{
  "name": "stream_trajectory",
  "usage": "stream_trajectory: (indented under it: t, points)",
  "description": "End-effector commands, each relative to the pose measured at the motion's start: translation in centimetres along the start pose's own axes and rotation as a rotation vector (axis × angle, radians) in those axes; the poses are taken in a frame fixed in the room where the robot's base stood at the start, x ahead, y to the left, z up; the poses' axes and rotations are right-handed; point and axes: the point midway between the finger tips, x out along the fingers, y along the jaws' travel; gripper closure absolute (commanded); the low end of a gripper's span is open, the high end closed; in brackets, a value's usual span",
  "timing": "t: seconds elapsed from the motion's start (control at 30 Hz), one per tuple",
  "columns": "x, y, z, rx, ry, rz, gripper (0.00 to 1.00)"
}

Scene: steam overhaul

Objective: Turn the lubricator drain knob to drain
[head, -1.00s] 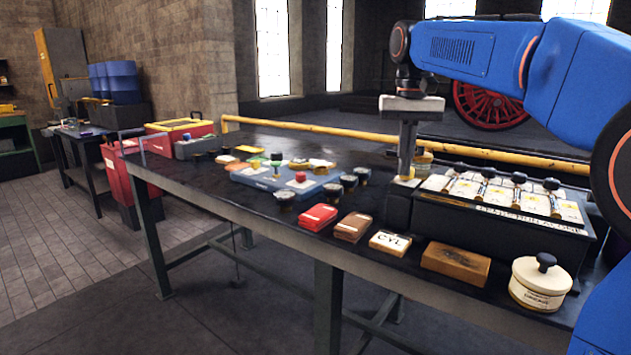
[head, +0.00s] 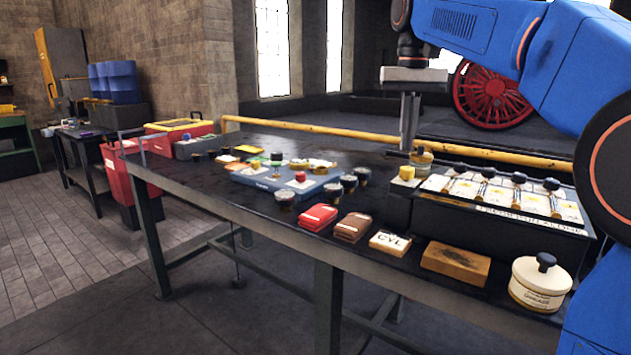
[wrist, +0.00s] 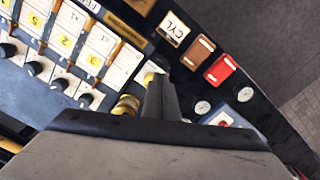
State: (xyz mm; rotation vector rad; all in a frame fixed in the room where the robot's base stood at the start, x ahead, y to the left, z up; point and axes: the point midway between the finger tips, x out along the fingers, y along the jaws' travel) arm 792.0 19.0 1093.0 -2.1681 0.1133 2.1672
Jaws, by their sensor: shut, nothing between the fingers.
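The lubricator (head: 500,228) is a long dark box at the right end of the bench, with white numbered cards and several black knobs on top. A small yellow knob (head: 407,172) stands at its left end; I take it for the drain knob, but its label and setting are not readable. It also shows in the wrist view (wrist: 149,76), partly hidden by the fingers. A round brass-coloured fitting (head: 421,157) stands just behind it. My gripper (head: 407,149) is shut and empty, pointing down just behind and above the yellow knob, seemingly apart from it.
Along the front edge lie a red block (head: 317,217), a brown block (head: 353,227), a CYL card block (head: 390,243), a wooden box (head: 455,263) and a lidded white jar (head: 540,287). A blue tray (head: 262,180) stands left. A yellow rail (head: 330,135) runs behind.

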Motion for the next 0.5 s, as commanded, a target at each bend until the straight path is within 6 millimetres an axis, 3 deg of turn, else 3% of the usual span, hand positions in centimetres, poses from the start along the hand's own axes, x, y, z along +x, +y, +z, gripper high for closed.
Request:
stream_trajectory:
  t: [0.27, 0.5]
  points:
    - [0.0, 0.1, 0.0, 0.000, 0.000, 0.000, 1.00]
    - [-0.8, 2.2, -0.5, 0.003, 0.000, 0.000, 1.00]
